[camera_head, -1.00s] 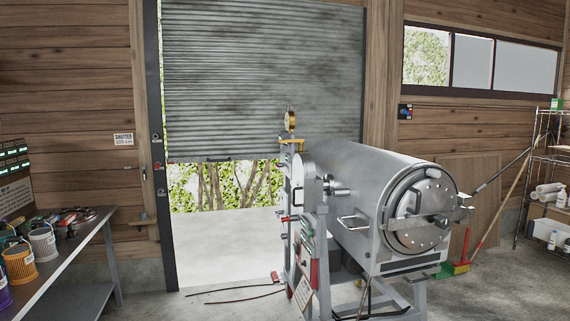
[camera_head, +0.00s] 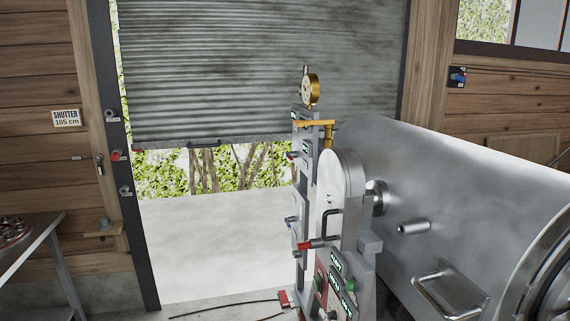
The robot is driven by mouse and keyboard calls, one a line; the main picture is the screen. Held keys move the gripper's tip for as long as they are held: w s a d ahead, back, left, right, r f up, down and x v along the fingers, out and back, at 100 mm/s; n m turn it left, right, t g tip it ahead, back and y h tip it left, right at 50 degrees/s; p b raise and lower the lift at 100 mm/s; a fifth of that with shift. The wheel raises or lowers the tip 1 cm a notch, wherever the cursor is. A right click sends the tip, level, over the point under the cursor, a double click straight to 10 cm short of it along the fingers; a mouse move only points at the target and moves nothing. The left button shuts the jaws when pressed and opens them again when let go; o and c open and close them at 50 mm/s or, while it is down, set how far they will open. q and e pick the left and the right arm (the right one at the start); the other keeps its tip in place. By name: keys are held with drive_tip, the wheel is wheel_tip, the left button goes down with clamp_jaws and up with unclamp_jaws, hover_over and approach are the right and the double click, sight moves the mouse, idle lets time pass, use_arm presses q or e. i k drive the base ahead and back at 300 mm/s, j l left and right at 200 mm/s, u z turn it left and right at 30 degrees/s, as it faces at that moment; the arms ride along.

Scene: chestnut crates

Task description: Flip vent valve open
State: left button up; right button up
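A large steel cylinder vessel (camera_head: 430,200) lies at the right, with a grey control post (camera_head: 300,190) at its left end. A yellow lever (camera_head: 312,123) lies about level on a brass fitting near the post's top, below a round brass gauge (camera_head: 311,90). A red-tipped handle (camera_head: 312,244) sticks out lower on the post, by a black curved handle. The post's small labels are unreadable, so I cannot tell for certain which part is the vent valve. Neither of my grippers is in view.
A shutter (camera_head: 260,70) hangs partly raised, leaving an open doorway behind the post. A sign (camera_head: 66,118) reads SHUTTER 105 cm. A workbench (camera_head: 30,245) stands at the left edge. Dark cables (camera_head: 225,306) lie on the floor before the post. Floor between bench and post looks otherwise clear.

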sight(290, 159)
drive_tip(key=i+j+z, duration=0.1)
drive_tip(key=z, duration=0.35)
drive_tip(key=i+j+z, duration=0.25)
drive_tip(key=z, duration=0.15)
drive_tip(key=i+j+z, duration=0.25)
drive_tip(key=z, duration=0.2)
drive_tip(key=i+j+z, duration=0.1)
drive_tip(key=j, duration=0.3)
drive_tip(key=i+j, duration=0.2)
drive_tip(key=j, duration=0.2)
drive_tip(key=i+j+z, duration=0.15)
drive_tip(key=j, duration=0.25)
drive_tip(key=i+j, duration=0.15)
drive_tip(key=j, duration=0.3)
drive_tip(key=i+j+z, duration=0.15)
drive_tip(key=j, duration=0.25)
drive_tip(key=i+j+z, duration=0.1)
drive_tip(key=j, duration=0.35)
